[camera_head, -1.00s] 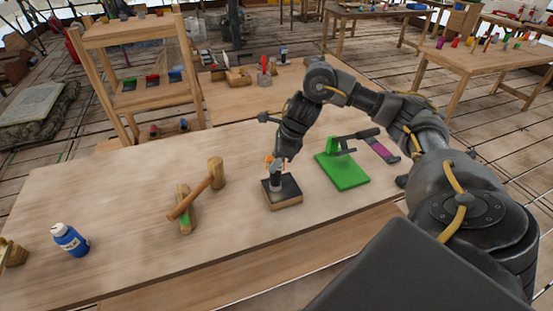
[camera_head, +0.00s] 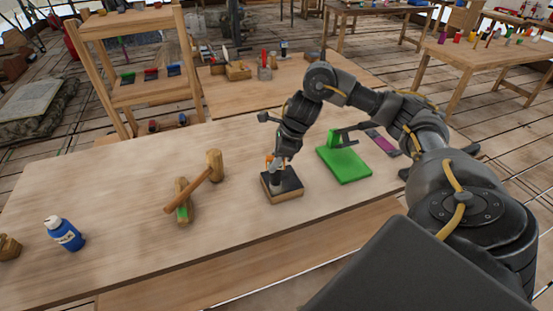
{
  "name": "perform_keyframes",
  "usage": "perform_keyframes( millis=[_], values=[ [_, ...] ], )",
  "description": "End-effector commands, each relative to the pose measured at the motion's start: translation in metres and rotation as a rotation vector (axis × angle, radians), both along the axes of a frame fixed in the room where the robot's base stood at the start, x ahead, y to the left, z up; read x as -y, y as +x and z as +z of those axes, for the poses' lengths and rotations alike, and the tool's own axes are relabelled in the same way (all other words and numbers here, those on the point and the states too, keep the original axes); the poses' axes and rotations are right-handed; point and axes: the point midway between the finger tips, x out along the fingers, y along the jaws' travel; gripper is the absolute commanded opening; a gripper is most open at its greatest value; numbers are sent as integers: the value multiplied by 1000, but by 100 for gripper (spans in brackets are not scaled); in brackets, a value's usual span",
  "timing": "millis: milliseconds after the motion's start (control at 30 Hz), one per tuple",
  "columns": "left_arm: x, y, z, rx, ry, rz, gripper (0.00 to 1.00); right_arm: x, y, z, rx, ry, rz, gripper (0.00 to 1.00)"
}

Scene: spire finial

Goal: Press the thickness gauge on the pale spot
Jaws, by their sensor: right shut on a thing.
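The thickness gauge (camera_head: 274,177) is a small grey cylinder with an orange part near its top. It stands over a wooden block with a dark top (camera_head: 284,192) on the workbench. My right gripper (camera_head: 276,163) reaches down from above and is shut on the gauge. The gauge's lower end is at the dark top; I cannot tell whether it touches. The pale spot cannot be made out; the gauge and gripper may hide it. My left gripper is not in view.
A green stand (camera_head: 344,164) is just right of the block, near my right arm, with a purple piece (camera_head: 381,143) behind it. A blue bottle (camera_head: 66,235) stands further left. The bench between them is clear.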

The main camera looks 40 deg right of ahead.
Motion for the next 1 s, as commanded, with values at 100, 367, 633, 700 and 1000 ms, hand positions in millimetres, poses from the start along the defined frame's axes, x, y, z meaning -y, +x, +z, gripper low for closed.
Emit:
perform_keyframes(
  millis=[100,367,633,700,1000],
  values=[
    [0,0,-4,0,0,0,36,0,0,-4,1,1,0,3],
    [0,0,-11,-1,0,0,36,0,0,-12,1,0,0,3],
    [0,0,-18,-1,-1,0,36,0,0,-20,1,0,0,3],
    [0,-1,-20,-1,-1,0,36,0,0,-22,1,0,0,3],
    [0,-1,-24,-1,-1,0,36,0,0,-27,1,0,0,3]
  ],
)
